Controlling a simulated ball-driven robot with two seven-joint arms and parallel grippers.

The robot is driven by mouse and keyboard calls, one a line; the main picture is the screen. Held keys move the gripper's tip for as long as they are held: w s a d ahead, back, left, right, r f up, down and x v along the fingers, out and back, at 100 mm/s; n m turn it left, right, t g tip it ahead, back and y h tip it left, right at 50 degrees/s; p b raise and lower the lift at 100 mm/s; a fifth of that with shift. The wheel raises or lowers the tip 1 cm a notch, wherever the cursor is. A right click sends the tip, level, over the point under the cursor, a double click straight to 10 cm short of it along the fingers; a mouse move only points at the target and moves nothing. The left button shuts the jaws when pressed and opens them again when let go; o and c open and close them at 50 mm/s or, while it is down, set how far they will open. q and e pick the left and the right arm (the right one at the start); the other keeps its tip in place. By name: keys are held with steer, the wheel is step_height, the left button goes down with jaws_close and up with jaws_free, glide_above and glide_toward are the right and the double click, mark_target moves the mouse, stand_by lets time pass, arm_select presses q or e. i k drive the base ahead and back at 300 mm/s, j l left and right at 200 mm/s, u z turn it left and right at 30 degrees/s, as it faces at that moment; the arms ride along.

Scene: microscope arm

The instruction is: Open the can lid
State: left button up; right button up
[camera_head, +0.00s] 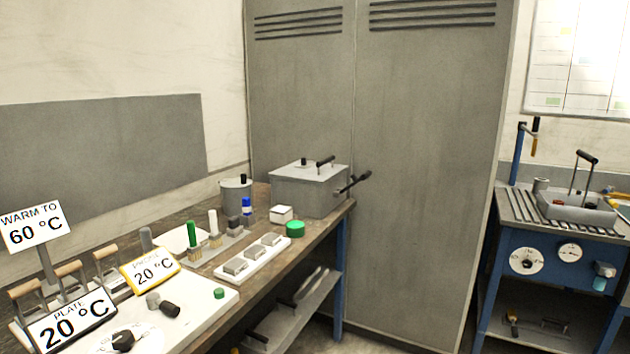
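A grey cylindrical can (237,198) stands at the back left of the workbench, against the wall. Its flat grey lid (233,183) sits on top, with a small black knob (243,178) on it. The lid looks closed, though the far side of its rim is hidden. Neither of my grippers is in view, so nothing of mine shows near the can.
A grey lidded box (310,192) with a black side handle stands right of the can. A tall cabinet (430,170) rises behind.

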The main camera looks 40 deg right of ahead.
mark_target(242, 182)
steer(key=z, duration=0.85)
steer(key=i+l+z, duration=0.1)
steer(key=i+l, duration=0.4)
